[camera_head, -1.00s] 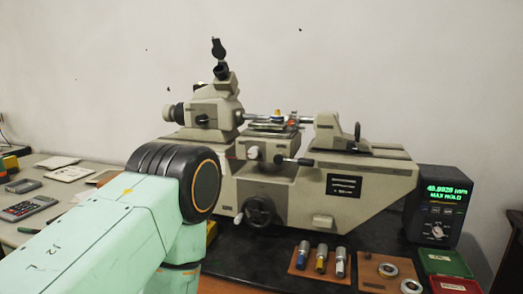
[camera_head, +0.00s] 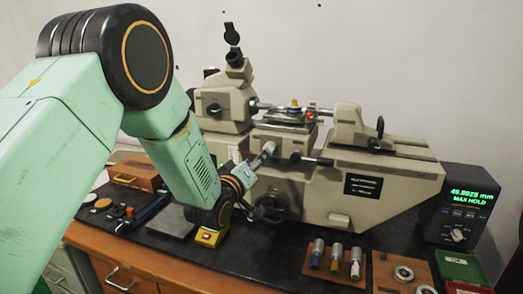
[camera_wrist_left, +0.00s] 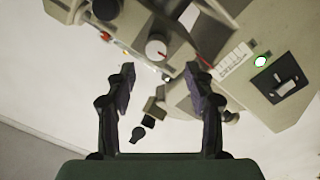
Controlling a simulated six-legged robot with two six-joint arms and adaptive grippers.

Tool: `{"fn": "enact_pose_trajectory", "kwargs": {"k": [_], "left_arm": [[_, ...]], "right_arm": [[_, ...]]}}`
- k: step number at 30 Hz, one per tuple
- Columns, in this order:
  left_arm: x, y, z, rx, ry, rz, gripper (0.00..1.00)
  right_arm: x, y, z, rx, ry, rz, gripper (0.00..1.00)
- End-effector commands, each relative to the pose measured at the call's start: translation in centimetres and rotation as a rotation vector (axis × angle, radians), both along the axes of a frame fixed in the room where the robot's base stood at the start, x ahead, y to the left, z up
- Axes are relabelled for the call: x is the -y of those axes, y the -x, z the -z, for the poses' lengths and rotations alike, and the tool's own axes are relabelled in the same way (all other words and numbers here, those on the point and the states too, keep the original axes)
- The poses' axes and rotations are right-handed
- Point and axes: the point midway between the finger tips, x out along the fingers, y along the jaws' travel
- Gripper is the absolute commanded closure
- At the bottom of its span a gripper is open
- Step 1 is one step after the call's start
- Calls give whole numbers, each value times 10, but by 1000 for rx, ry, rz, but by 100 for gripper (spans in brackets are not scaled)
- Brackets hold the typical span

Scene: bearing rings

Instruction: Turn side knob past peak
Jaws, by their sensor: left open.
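The grey measuring machine (camera_head: 380,189) stands on the dark bench top. A pale round knob with a red mark (camera_wrist_left: 156,47) is on its side, in the upper middle of the left wrist view. In the head view a short grey cylinder, which looks like this knob (camera_head: 264,152), sticks out of the stage block. My left gripper (camera_wrist_left: 159,70) is open and empty. The knob appears just past its fingertips, roughly in line with the gap; contact is not visible. In the head view my left gripper (camera_head: 246,176) is small and close to the knob. My right gripper is not in view.
A dark handwheel (camera_head: 271,207) is just below my left gripper, and a lever (camera_head: 318,161) is to the right. A display box (camera_head: 466,205) reads about 49.89 mm, MAX HOLD. Cylinders on a brown board (camera_head: 335,262) and rings stand at the front right.

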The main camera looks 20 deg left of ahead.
Motion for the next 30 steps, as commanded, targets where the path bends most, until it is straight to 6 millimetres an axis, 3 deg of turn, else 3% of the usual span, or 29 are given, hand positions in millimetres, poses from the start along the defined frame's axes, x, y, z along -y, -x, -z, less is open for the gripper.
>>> {"fn": "enact_pose_trajectory", "kwargs": {"k": [18,30], "left_arm": [[3,-69,1,-2,-2,-2,46],[2,-76,2,-4,-2,-4,46]], "right_arm": [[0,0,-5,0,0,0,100],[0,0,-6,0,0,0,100]]}}
